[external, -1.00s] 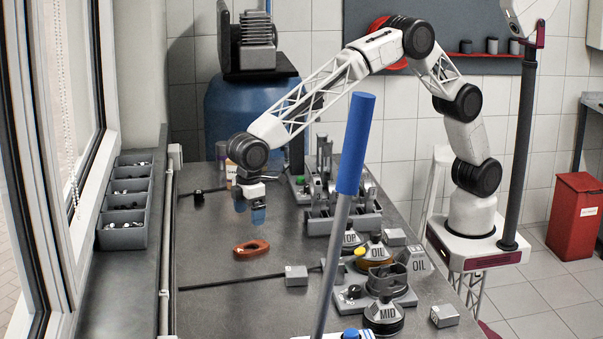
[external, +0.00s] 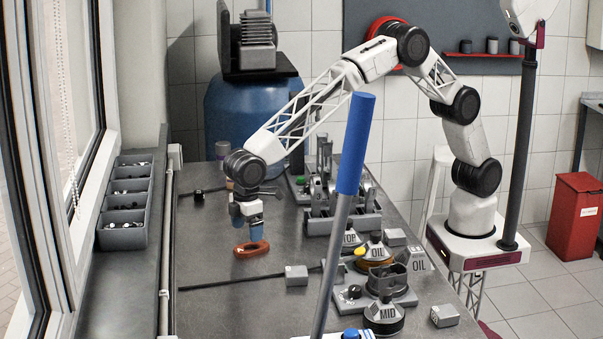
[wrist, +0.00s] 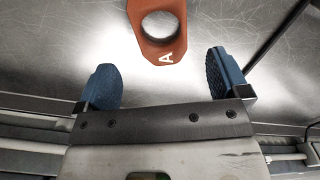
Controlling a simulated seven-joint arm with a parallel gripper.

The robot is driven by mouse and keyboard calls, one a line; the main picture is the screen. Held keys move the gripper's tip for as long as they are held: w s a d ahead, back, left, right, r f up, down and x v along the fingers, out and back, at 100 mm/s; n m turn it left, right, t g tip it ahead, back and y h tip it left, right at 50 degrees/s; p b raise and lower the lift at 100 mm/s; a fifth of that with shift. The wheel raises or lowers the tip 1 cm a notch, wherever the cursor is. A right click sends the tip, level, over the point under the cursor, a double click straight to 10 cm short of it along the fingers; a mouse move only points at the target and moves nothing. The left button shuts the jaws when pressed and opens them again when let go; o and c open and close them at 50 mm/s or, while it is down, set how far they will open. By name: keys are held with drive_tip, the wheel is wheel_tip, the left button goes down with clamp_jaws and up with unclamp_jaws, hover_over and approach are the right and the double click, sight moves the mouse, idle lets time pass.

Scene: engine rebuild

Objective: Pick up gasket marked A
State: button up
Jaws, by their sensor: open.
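The gasket marked A (external: 251,249) is a flat orange-brown piece with a round hole, lying on the grey workbench. In the wrist view the gasket (wrist: 158,30) shows a white letter A on its near end, and its far end is cut off by the top edge. My gripper (external: 247,234) is just above the gasket in the external view. In the wrist view my gripper (wrist: 163,78) has its blue fingers spread wide, one on each side of the gasket's line, with nothing between them. I cannot tell the exact height above the gasket.
A small grey block (external: 296,275) sits right of the gasket. A grey bin rack (external: 124,235) is at left. A blue-handled lever (external: 356,145) stands in the foreground. The bench left of the gasket is clear.

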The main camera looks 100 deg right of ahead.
sight(248, 243)
idle(0.3)
drive_tip(key=shift+a+f, duration=0.1)
drive_tip(key=shift+f, duration=2.5)
drive_tip(key=c, duration=1)
drive_tip(key=shift+r, duration=0.1)
drive_tip(key=shift+r, duration=4.9)
